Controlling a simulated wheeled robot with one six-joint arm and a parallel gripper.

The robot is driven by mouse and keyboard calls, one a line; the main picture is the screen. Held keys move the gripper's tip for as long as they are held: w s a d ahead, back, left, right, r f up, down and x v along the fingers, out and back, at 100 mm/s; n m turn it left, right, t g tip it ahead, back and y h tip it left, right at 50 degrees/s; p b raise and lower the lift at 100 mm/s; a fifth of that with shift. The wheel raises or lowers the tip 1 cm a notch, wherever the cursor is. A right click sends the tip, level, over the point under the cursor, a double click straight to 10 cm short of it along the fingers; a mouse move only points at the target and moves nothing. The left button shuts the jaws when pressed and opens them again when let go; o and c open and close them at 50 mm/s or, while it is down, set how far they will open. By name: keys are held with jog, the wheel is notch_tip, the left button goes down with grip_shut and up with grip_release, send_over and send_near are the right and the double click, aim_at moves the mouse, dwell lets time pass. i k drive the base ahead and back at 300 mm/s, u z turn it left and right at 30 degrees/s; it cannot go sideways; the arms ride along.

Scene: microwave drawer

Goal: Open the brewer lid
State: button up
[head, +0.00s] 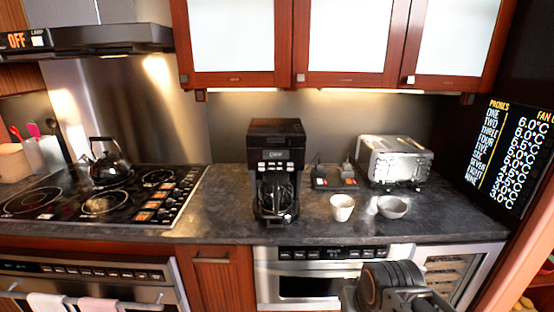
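The black brewer (284,156) stands upright on the dark counter near the middle of the head view. Its lid (276,128) is the dark top panel and looks closed, lying flat on the body. A row of buttons runs across its front, with a dark glass carafe (275,193) below. A dark round joint and grey links of my arm show at the bottom, right of centre, in front of the lower oven and well short of the brewer. My gripper's fingers cannot be made out in this view.
Wall cabinets (338,38) hang above the brewer. A white cup (342,207), a grey bowl (392,207) and a silver toaster (394,160) stand to its right. The cooktop (100,198) with a black kettle (109,163) is left. Bare counter (222,205) lies left of the brewer.

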aim_at(261, 133)
jog(key=z, duration=0.45)
jog(key=i, duration=0.35)
jog(key=u, duration=2.4)
